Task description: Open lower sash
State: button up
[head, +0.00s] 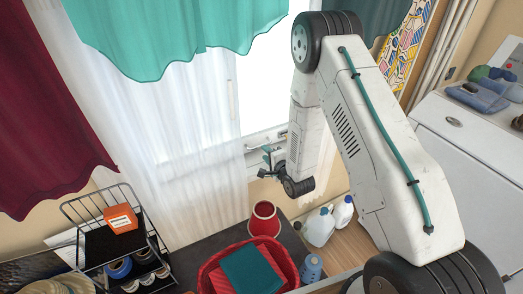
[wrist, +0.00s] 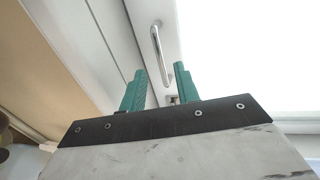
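The window's lower sash (wrist: 200,40) is white, with a bright pane beside its frame. A slim metal handle (wrist: 157,48) is fixed to the sash frame. In the head view the window (head: 262,85) is behind sheer white curtains, and its lower rail is close to my gripper (head: 268,155). In the wrist view my gripper (wrist: 160,76) has its two green fingers apart with nothing held. The handle's near end shows in the gap between the fingertips, and the rest extends beyond them. I cannot tell whether the fingers touch it.
A dark surface below the window holds a red basket (head: 211,269) with cloths, a red pot (head: 264,220) and a wire rack (head: 108,222). White bottles (head: 320,228) stand to the right. A teal valance (head: 170,35) hangs above. A white cabinet (head: 470,150) is at the right.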

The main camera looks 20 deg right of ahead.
jog(key=shift+x, duration=2.3)
grip_shut()
notch_tip(320, 180, up, 21)
grip_release()
jog(key=shift+f, duration=0.1)
